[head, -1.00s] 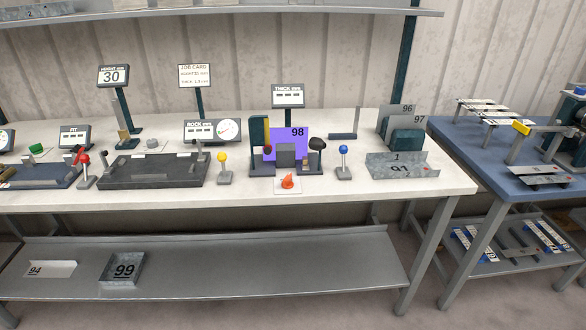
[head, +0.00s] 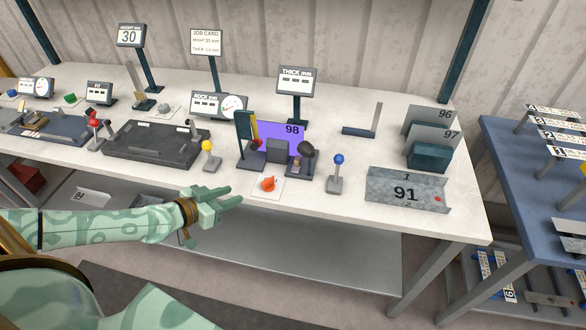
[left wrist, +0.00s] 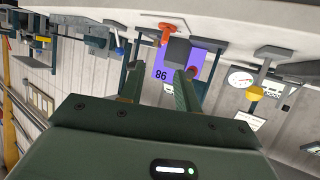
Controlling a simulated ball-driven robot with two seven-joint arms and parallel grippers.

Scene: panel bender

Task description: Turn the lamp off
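In the left wrist view the knob (left wrist: 164,33) shows upside down beyond the fingers. My left gripper (head: 232,197) is just left of the knob and nearer to me, apart from it. Its two fingers are spread with nothing between them, as the left wrist view also shows (left wrist: 158,85). I cannot make out a clear lamp. My right gripper is not in view.
A yellow-topped lever (head: 208,150) and a blue-topped lever (head: 337,172) stand on either side of the knob. A dark ball-ended handle (head: 307,150) is behind it. A bent panel marked 91 (head: 408,189) lies to the right. A lower shelf (head: 340,250) runs under the bench (head: 360,218).

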